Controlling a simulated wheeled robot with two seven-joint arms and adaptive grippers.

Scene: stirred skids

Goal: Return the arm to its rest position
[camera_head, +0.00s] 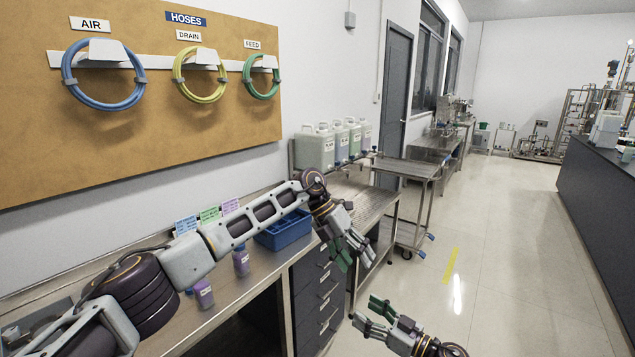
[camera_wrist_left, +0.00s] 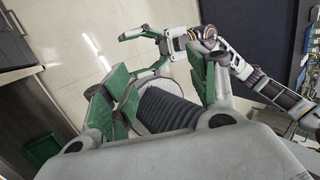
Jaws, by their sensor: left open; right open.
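My left arm (camera_head: 240,225) reaches from the lower left over the steel bench. My right gripper (camera_head: 367,312) is lower, over the floor, open and empty. It also shows beyond the left fingers in the left wrist view (camera_wrist_left: 135,50). Most of my right arm is outside the head view.
The floor (camera_head: 520,270) to the right is clear.

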